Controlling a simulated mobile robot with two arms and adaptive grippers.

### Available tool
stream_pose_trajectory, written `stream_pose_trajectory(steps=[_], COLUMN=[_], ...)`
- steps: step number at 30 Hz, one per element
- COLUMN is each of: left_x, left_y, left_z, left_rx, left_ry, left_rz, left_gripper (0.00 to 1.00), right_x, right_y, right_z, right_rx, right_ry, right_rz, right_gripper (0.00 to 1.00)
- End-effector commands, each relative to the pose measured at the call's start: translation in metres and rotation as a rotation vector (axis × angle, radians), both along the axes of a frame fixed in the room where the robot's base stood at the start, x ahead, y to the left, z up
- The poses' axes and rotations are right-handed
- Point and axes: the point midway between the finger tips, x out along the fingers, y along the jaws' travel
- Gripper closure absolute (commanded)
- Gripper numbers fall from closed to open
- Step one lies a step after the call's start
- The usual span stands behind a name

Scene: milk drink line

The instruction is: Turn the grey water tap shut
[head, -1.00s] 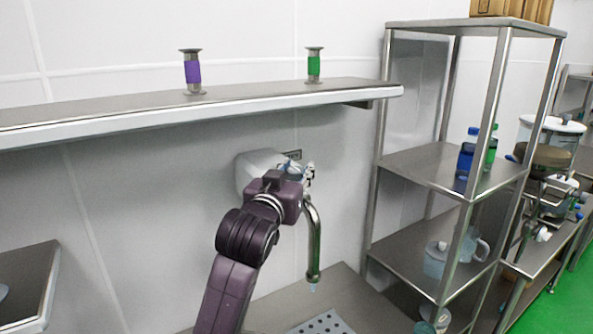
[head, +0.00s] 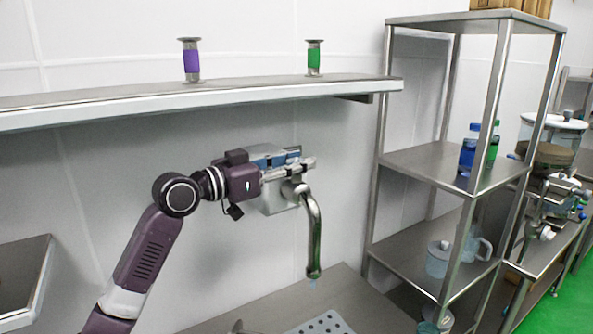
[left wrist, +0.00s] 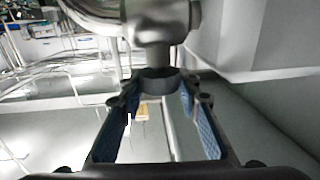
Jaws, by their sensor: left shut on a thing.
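The grey water tap (head: 314,235) is a curved metal spout at the wall, pointing down over the counter. A faint bluish spot shows just under its mouth. My left gripper (head: 302,168) reaches from the left to the top of the tap and is shut on its handle. In the left wrist view the metal tap body (left wrist: 155,25) is at the top. The dark handle end (left wrist: 159,80) sits between the fingertips of the left gripper (left wrist: 160,88), whose pads are blue. In the head view the gripper hides most of the handle. My right gripper is not in view.
A long wall shelf (head: 200,103) runs above the tap, with a purple-banded spool (head: 191,64) and a green-banded one (head: 314,61). A metal rack (head: 435,165) with bottles stands close on the right. A perforated plate (head: 323,324) lies on the counter below.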

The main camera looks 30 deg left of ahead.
Motion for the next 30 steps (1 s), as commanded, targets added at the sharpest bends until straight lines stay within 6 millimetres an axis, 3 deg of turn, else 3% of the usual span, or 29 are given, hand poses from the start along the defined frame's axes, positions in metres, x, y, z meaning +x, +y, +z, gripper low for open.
stream_pose_trajectory(steps=[3,13,30], left_x=[0.001,0.001,0.001], left_y=[0.003,0.002,-0.001], left_z=[-0.003,0.0,0.003], left_rx=[0.0,-0.006,-0.004], left_ry=[-0.002,-0.004,-0.001], left_rz=[-0.072,-0.302,-0.655], left_gripper=[0.93,0.93,0.93], right_x=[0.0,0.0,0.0], right_y=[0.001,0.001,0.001], right_z=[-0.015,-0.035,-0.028], right_rx=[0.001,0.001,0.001], right_ry=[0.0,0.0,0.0], right_rz=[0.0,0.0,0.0], right_gripper=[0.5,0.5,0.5])
